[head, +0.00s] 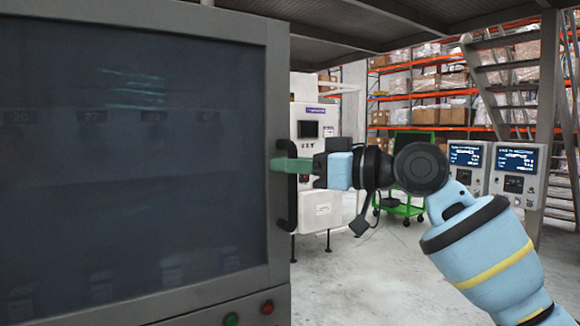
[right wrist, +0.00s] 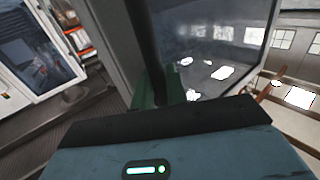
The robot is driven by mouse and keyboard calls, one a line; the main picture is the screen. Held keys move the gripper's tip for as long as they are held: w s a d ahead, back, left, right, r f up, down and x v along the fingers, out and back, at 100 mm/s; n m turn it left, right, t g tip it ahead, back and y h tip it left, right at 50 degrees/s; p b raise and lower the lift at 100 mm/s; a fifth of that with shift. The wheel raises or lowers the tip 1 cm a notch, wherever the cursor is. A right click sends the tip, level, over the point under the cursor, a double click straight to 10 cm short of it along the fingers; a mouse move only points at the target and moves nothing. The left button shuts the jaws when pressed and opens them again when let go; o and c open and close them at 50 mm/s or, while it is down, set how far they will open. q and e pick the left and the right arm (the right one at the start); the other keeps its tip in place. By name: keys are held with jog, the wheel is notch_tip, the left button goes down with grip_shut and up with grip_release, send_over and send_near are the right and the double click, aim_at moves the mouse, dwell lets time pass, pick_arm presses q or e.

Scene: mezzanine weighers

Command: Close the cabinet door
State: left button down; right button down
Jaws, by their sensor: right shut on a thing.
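The cabinet door (head: 130,150) fills the left of the head view, a dark glass pane in a grey frame. Faint shapes show in or through the glass. A black vertical handle (head: 286,205) sits at its right edge. My right gripper (head: 292,165) reaches in from the right, its green fingers shut on the handle. In the right wrist view the green fingers (right wrist: 160,92) are around the dark handle bar (right wrist: 150,45), beside the glass door (right wrist: 205,45). I cannot tell how wide any door gap is. My left gripper is not in view.
A green button (head: 231,319) and a red button (head: 267,307) sit below the door. A white machine (head: 310,150), a green cart (head: 405,205) and two monitor units (head: 515,170) stand behind. A metal stair (head: 500,70) and shelves are at the back right. Some floor is clear.

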jog(key=shift+w+d+r, duration=0.1)
jog(key=shift+w, duration=0.05)
jog(key=c, duration=1.8)
grip_release()
jog(key=shift+o, duration=0.2)
jog(key=shift+w, duration=0.1)
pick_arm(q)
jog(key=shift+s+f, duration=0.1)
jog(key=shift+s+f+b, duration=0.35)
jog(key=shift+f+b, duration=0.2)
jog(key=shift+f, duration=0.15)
pick_arm(e)
jog(key=v, duration=0.7)
jog(key=shift+s+d, duration=0.2)
jog(key=shift+d, duration=0.1)
